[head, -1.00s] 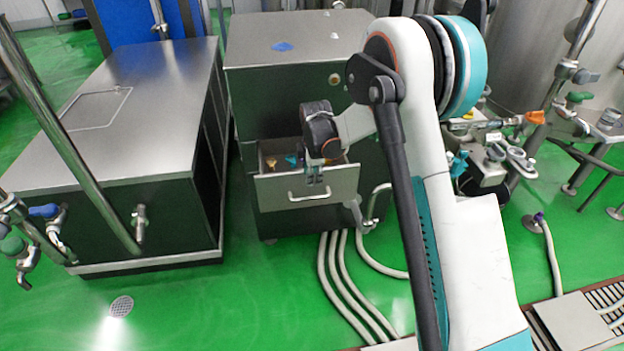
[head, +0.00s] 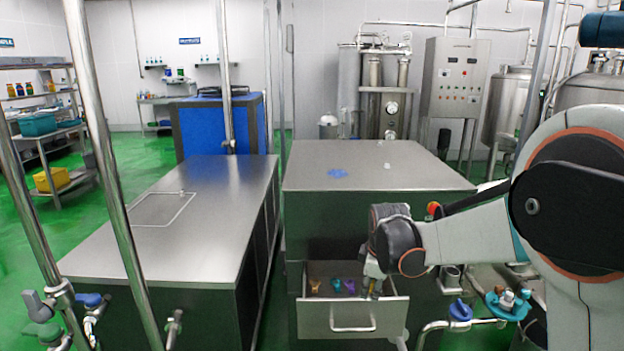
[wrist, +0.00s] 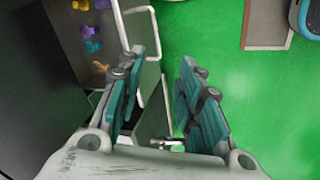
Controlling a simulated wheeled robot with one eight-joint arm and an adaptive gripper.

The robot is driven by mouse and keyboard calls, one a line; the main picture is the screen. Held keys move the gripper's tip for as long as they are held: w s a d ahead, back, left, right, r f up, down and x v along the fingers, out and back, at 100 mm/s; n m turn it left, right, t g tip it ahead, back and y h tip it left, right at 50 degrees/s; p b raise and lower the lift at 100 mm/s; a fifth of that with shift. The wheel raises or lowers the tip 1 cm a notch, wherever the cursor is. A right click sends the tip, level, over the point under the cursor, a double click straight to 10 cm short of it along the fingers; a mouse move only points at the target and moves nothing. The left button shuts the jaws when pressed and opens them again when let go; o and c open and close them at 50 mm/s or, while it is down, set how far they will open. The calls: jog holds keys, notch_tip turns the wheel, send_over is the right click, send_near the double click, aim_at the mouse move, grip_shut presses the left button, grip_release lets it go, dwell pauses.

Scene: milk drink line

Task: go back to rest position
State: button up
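My gripper (wrist: 168,62) is open and empty in the wrist view, its two teal-padded fingers apart with green floor showing between them. In the head view my gripper (head: 373,287) is at the right part of the open drawer (head: 352,318) of the steel cabinet (head: 380,165). In the wrist view the drawer lies to the left, beside and partly behind the left finger. Small yellow, purple and blue pieces lie in the drawer, such as the yellow piece (head: 315,287) and the purple piece (wrist: 92,46). Whether a finger touches the drawer cannot be told.
A long steel counter (head: 205,210) stands left of the cabinet, with upright pipes (head: 105,150) before it. Valves and hoses (head: 460,312) are at the lower right. A blue cabinet (head: 195,130) and steel tanks stand behind.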

jog(key=s+d+r+m+t, duration=0.1)
jog(key=s+r+m, duration=0.2)
jog(key=s+r, duration=0.4)
jog(key=s+d+r+m+t, duration=0.15)
jog(key=s+r+m, duration=0.25)
jog(key=s, duration=0.5)
jog(key=s+d+f+m+t, duration=0.1)
jog(key=s+m, duration=0.5)
jog(key=s, duration=0.9)
jog(key=shift+s+d+m, duration=0.3)
jog(key=shift+s, duration=0.05)
